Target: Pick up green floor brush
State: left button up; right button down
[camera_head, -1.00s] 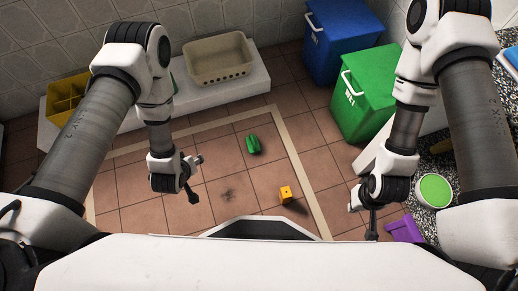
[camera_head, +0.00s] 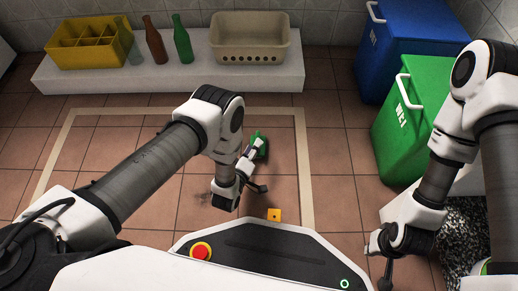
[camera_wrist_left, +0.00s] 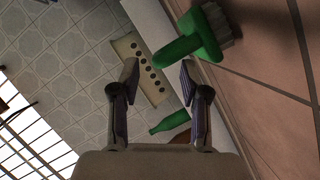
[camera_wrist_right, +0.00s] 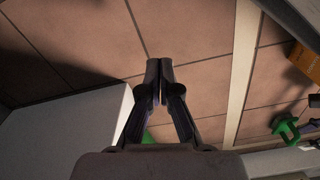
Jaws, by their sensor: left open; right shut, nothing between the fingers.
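The green floor brush (camera_head: 261,145) lies on the tiled floor inside the pale border line, partly hidden behind my left gripper (camera_head: 255,168). In the right wrist view, a green piece, apparently the brush (camera_wrist_right: 286,129), shows at the right edge. My right gripper (camera_head: 386,262) is shut and empty (camera_wrist_right: 160,68), away from the brush.
A green bin (camera_head: 410,115) and blue bin (camera_head: 408,45) stand at right. A white ledge (camera_head: 180,72) at the back holds a yellow crate (camera_head: 88,45), bottles and a beige basket (camera_head: 250,40).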

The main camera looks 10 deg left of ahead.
pick_arm(q)
jog(key=b+x, duration=0.2)
jog(key=x, duration=0.2)
jog(key=shift+f+b, duration=0.1)
jog(key=shift+b, duration=0.3)
pick_arm(e)
jog(key=f, duration=0.2)
jog(key=w+f, duration=0.1)
jog(key=f, duration=0.1)
jog(key=shift+w+f, duration=0.1)
jog(key=shift+f, duration=0.05)
pick_arm(q)
jog(key=shift+w, duration=0.1)
grip_shut()
pick_arm(e)
jog(key=shift+r, duration=0.2)
